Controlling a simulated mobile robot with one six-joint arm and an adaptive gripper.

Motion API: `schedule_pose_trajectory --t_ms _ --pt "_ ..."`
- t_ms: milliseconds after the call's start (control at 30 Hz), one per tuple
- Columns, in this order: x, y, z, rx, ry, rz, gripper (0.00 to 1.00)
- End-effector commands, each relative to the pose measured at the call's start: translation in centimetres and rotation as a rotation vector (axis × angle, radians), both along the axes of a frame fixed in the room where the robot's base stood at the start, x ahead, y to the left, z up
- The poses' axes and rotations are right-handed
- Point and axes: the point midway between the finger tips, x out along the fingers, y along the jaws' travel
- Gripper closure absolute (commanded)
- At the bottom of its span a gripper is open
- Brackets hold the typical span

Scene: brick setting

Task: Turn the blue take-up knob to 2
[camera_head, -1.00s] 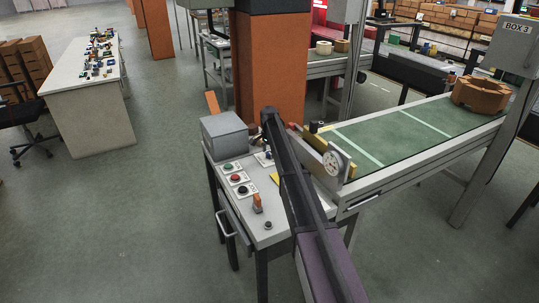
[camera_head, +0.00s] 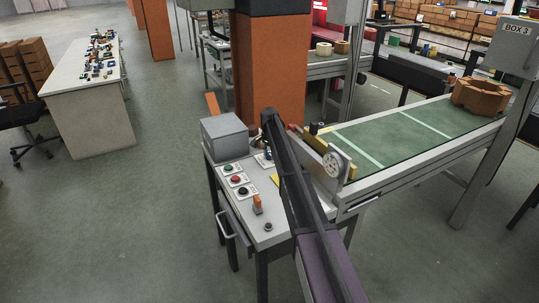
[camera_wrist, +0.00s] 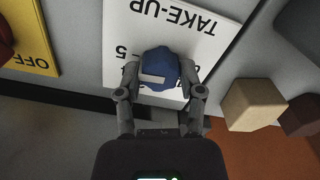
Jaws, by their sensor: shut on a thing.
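The blue take-up knob (camera_wrist: 159,70) shows in the wrist view on a white plate (camera_wrist: 190,30) lettered TAKE-UP, which appears upside down. My gripper (camera_wrist: 159,88) is shut on the knob, one finger on each side. A pale mark lies across the knob's near face. A 5 shows on the plate left of the knob; other numbers are partly hidden by the knob and fingers, and I cannot read a 2. In the head view a bit of the plate (camera_head: 262,160) shows beside my arm, which hides the knob and my fingertips.
In the wrist view a yellow OFF plate (camera_wrist: 30,45) is at left, and a tan block (camera_wrist: 254,104) is at right. In the head view the panel holds several buttons, an orange switch (camera_head: 257,203) and a grey box (camera_head: 224,136). A green conveyor (camera_head: 400,134) runs right.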

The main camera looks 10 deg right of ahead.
Motion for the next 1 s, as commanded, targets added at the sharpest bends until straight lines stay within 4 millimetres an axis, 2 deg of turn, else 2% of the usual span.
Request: schedule_pose_trajectory --t_ms 267,1000 --pt "-0.13 -0.05 -0.03 -0.001 0.002 0.185 0.98" --pt "-0.18 -0.11 -0.04 0.000 0.003 0.880 0.98"
